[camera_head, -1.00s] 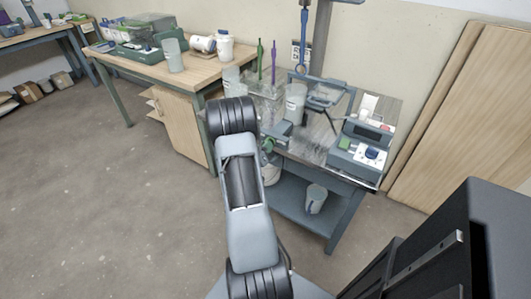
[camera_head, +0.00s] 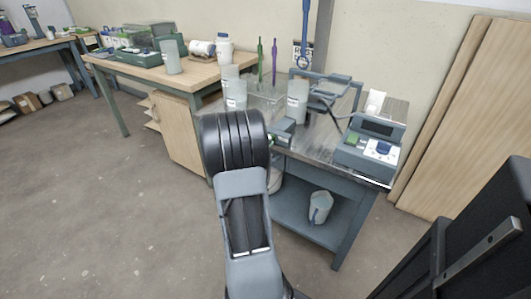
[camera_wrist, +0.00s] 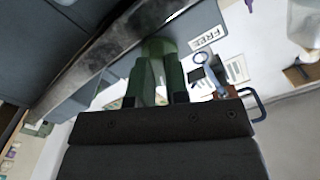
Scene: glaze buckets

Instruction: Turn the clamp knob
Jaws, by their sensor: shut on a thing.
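In the wrist view, my gripper (camera_wrist: 158,62) has its two fingers closed on a rounded green knob (camera_wrist: 160,47). The knob is partly covered by the fingers, so its turn angle cannot be told. In the head view, a grey-blue clamp body (camera_head: 284,130) sits at the front left edge of the metal-topped bench. My arm hides the gripper and most of the knob there.
The bench (camera_head: 318,142) carries clear containers, a frame and a control box (camera_head: 368,148). A jug (camera_head: 320,207) stands on its lower shelf. A wooden table (camera_head: 140,72) is at the left. A "FREE" label (camera_wrist: 207,38) shows beside the knob.

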